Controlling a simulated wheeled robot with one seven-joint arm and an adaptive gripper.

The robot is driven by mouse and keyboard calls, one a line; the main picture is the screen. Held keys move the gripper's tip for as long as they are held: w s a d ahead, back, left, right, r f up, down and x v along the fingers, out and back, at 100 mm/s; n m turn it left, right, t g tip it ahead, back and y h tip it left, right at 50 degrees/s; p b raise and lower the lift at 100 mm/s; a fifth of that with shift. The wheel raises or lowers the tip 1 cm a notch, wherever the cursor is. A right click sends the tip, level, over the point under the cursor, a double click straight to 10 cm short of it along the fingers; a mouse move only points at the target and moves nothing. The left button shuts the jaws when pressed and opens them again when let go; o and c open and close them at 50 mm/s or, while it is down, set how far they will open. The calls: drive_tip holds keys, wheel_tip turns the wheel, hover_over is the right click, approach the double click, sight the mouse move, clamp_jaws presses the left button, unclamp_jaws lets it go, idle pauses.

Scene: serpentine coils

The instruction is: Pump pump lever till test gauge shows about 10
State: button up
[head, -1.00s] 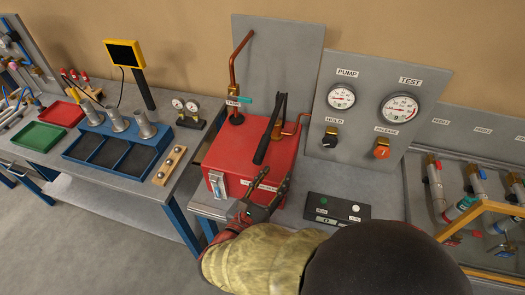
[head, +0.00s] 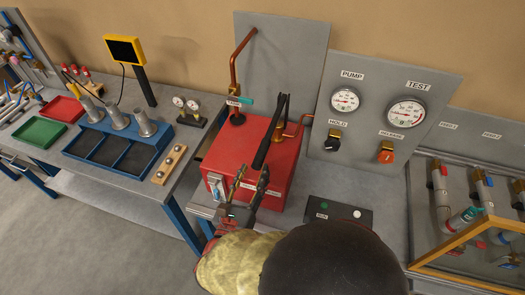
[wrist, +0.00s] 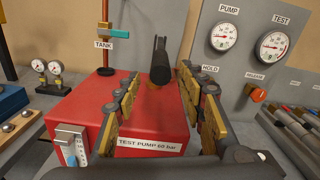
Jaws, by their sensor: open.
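The red test pump (head: 235,150) stands on the bench, with its black pump lever (head: 271,132) slanting up and away to the right. My gripper (head: 251,178) is open and empty in front of the pump's top, below the lever's near end. In the wrist view the lever's black grip (wrist: 160,68) shows end-on, ahead of and between the two spread fingers, with no visible contact. The test gauge (head: 406,113) is on the grey panel, right of the pump gauge (head: 344,100). It also shows in the wrist view (wrist: 272,46). Its exact reading is too small to tell.
The black hold knob (head: 332,143) and orange release knob (head: 386,154) sit below the gauges. A copper pipe (head: 233,68) rises at the pump's back left. A dark box (head: 338,212) lies right of my gripper. A wooden frame (head: 470,240) stands farther right.

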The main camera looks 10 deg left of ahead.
sight(261, 156)
drive_tip(key=w, duration=0.7)
drive_tip(key=shift+w+d, duration=0.1)
drive_tip(key=shift+d, duration=0.2)
clamp_jaws()
idle(0.7)
